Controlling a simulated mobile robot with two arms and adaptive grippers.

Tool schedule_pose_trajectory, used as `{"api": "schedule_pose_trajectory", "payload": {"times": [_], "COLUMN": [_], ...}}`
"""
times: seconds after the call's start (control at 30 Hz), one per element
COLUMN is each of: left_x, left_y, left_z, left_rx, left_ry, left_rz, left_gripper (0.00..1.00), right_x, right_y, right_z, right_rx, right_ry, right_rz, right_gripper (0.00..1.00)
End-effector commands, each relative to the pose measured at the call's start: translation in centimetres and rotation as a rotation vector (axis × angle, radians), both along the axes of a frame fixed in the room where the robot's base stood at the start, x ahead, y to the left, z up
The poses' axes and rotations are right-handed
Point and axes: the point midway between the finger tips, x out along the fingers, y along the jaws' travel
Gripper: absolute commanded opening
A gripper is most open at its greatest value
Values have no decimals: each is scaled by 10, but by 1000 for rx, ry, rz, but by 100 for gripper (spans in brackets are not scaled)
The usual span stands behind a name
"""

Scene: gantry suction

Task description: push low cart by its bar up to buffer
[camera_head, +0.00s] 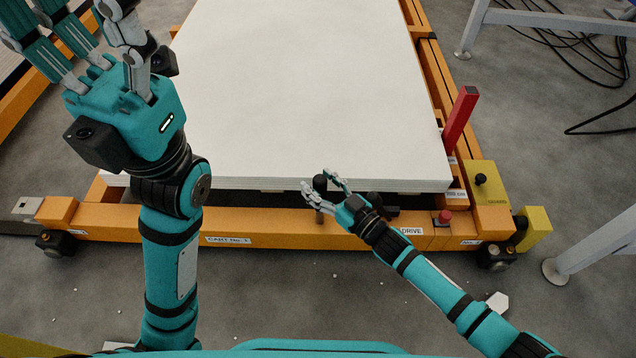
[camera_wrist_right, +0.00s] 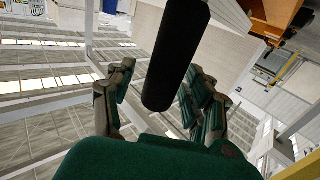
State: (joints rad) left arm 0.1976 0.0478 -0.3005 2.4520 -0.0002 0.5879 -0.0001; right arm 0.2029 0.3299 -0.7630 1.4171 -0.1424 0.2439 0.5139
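The low cart (camera_head: 270,222) is an orange frame with wheels, carrying a thick white slab stack (camera_head: 300,90). Its near beam has a label reading "DRIVE". My right gripper (camera_head: 322,190) is at this near beam, its fingers open on both sides of a short black grip (camera_head: 320,182). In the right wrist view the black grip (camera_wrist_right: 175,55) stands between the fingers, with a gap on the left side. My left gripper (camera_head: 85,45) is raised over the cart's left side, fingers spread and empty. I cannot identify a push bar or the buffer for certain.
A red upright lever (camera_head: 460,118) and a yellow plate with a black knob (camera_head: 486,182) are on the cart's right side. A yellow block (camera_head: 535,230) is at its near right corner. A grey frame leg (camera_head: 590,245) stands close right. Black cables (camera_head: 575,45) lie at upper right.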

Motion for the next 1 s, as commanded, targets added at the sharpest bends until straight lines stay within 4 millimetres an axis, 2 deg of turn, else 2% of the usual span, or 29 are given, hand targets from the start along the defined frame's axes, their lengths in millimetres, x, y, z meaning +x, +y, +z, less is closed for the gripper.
{"api": "schedule_pose_trajectory", "payload": {"times": [0.23,0.37,0.8,1.0], "left_x": [0,0,0,0], "left_y": [0,0,0,0], "left_z": [0,0,0,0], "left_rx": [0,0,0,0], "left_ry": [0,0,1,1], "left_rz": [0,0,0,0], "left_gripper": [55,55,55,55], "right_x": [-1,-7,-69,-84], "right_y": [2,-4,-66,-82], "right_z": [1,1,0,1], "right_rx": [3,3,1,1], "right_ry": [-1,-1,1,0], "right_rz": [4,4,2,1], "right_gripper": [55,55,55,55]}}
